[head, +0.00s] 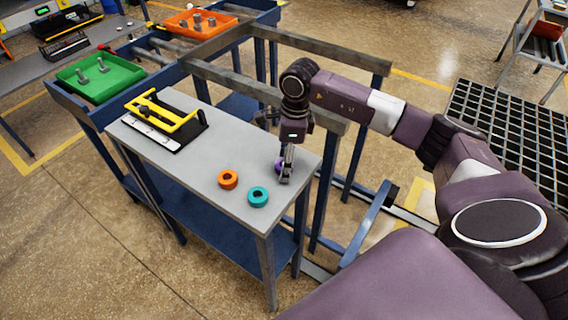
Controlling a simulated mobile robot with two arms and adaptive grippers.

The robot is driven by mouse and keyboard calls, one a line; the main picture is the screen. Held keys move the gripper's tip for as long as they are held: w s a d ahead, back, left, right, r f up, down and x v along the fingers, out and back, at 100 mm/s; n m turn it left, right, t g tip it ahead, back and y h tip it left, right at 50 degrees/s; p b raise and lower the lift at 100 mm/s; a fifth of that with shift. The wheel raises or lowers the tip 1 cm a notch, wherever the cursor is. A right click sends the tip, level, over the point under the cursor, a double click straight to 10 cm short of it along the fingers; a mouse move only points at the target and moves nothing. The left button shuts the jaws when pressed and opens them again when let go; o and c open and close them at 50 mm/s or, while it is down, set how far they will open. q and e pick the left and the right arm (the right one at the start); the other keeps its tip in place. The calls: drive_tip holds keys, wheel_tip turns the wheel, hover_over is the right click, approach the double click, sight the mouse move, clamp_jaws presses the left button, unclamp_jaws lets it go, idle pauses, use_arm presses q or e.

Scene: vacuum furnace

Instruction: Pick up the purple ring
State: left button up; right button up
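The purple ring (278,166) lies near the right end of the grey table top (200,178). It is mostly hidden behind the fingers of my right gripper (286,178). My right gripper points down at the ring, with its fingertips close to the table top. I cannot tell whether the fingers are closed on the ring or just around or in front of it. My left gripper is not in view.
An orange ring (228,180) and a teal ring (258,197) lie left of and nearer than the purple one. A yellow-handled fixture (163,118) sits at the table's far left. Green (97,77) and orange (200,24) trays stand beyond. The front left of the table top is clear.

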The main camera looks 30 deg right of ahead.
drive_tip(key=c, duration=1.3)
drive_tip(key=shift+c, duration=0.8)
drive_tip(key=shift+r, duration=0.1)
